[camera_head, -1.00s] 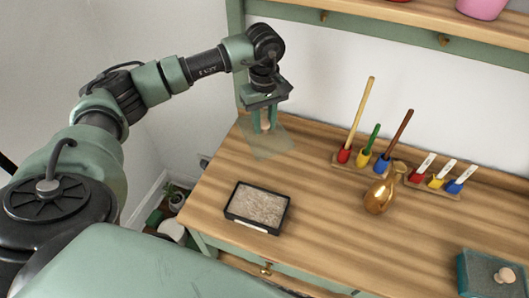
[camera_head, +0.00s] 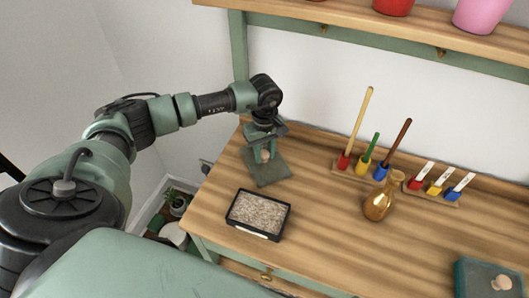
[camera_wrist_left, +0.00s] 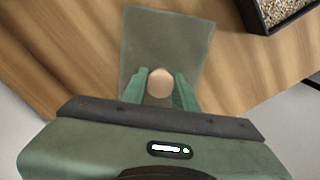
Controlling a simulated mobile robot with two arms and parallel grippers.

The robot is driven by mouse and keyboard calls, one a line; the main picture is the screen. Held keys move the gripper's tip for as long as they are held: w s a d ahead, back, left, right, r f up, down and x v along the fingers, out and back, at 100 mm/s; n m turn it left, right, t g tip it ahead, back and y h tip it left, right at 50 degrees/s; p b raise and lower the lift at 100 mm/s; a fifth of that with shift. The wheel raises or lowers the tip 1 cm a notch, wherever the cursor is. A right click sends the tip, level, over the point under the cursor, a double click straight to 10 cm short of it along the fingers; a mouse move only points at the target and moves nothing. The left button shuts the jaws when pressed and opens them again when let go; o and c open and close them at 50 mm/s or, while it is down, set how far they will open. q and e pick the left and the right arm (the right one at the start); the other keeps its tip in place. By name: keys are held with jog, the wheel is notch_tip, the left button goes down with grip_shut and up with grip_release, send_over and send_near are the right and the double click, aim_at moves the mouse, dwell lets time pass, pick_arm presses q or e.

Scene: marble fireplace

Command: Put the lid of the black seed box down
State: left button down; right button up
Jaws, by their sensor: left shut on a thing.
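The lid (camera_head: 268,176) is a thin, see-through greenish square panel with a round wooden knob. It is at the back left of the wooden table, behind the black seed box (camera_head: 284,221). My left gripper (camera_head: 264,154) is shut on the knob from above. In the left wrist view, the knob (camera_wrist_left: 160,84) sits between the green fingers, and the lid (camera_wrist_left: 168,37) extends beyond them. I cannot tell whether the lid touches the table. The seed box stands uncovered, full of pale grainy seed, and its corner (camera_wrist_left: 254,14) shows in the wrist view. My right gripper is not in view.
Two wooden holders with colored tools (camera_head: 366,172) and white labels (camera_head: 432,192) stand at the back. A golden vase (camera_head: 378,204) is in front of them. A teal box (camera_head: 490,279) with a knob is at right. The table (camera_head: 330,245) is clear in the middle front.

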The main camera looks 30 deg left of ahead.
aim_at(265, 152)
pick_arm(q)
jog(key=shift+f, duration=0.2)
jog(key=c, duration=1.1)
grip_release()
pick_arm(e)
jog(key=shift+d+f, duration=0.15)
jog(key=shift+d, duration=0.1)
pick_arm(q)
jog(key=shift+r, duration=0.15)
jog(key=shift+r+p, duration=0.25)
jog(key=shift+p, duration=0.05)
jog(key=shift+r+b, duration=0.35)
notch_tip(265, 152, up, 11)
jog(key=b, duration=0.2)
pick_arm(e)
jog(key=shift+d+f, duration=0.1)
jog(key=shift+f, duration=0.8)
